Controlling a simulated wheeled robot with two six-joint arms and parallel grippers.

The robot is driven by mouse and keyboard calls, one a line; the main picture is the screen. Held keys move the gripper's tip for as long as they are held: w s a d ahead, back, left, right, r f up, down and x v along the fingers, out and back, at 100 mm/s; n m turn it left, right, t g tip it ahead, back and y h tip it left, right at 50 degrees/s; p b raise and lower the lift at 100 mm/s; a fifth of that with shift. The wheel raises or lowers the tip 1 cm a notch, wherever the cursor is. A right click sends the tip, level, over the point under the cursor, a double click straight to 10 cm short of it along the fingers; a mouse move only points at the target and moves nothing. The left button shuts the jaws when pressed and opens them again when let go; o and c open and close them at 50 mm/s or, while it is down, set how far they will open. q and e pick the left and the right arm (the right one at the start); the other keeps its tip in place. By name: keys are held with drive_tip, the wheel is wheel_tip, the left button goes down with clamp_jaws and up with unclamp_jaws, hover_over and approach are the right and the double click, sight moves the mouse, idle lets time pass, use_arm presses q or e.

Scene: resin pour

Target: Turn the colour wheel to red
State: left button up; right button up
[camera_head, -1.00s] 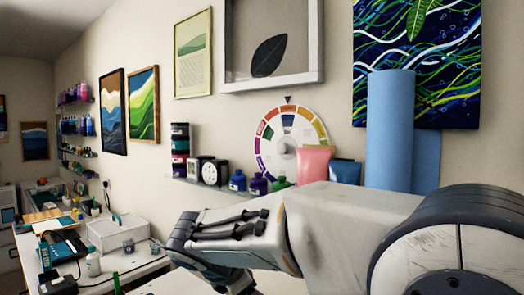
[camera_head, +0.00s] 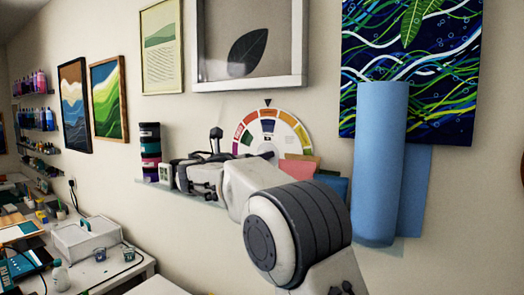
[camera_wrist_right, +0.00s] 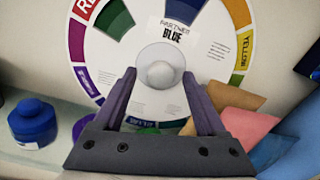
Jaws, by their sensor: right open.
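The colour wheel (camera_head: 271,129) hangs on the wall, partly hidden by my right arm in the head view. A black pointer (camera_head: 267,102) sits above its rim, with an orange segment at the top. In the right wrist view the wheel (camera_wrist_right: 200,95) fills the upper part, and its window reads "PARTNER BLUE". A red label shows at upper left, yellow at right. My right gripper (camera_wrist_right: 159,80) is open, its fingertips on either side of the round white knob (camera_wrist_right: 160,73) in the picture. I cannot tell if they reach around it. My left gripper is out of view.
A narrow shelf (camera_head: 150,182) below the wheel holds stacked jars (camera_head: 150,150); a blue bottle (camera_wrist_right: 34,122) stands left of the gripper. Pink and tan packets (camera_wrist_right: 237,133) are close on the right. A blue roll (camera_head: 380,165) stands farther right.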

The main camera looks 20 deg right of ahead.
drive_tip(key=shift+p+x, duration=0.3)
drive_tip(key=shift+x, duration=0.95)
clamp_jaws()
idle(0.5)
